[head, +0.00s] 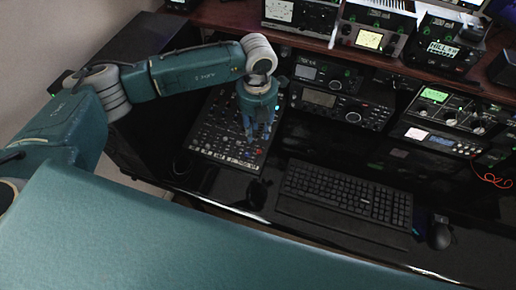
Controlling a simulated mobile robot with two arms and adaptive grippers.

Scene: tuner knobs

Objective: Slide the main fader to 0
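A dark mixing console (214,138) covered in small knobs lies on the black desk, left of the keyboard. My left gripper (256,134) hangs over its right part with the fingers pointing down. The fingers look slightly apart, but they are too small and dark to tell whether they touch a control. The main fader cannot be made out; the gripper covers part of the panel. Small red and orange controls (258,152) show just below the fingertips. My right gripper is not in view.
A black keyboard (345,195) and a mouse (439,234) lie right of the console. Radio units (340,104) stand behind it, under a wooden shelf (225,16) bearing more devices. A dark rounded object (257,193) sits in front of the console. An orange cable (492,180) hangs at far right.

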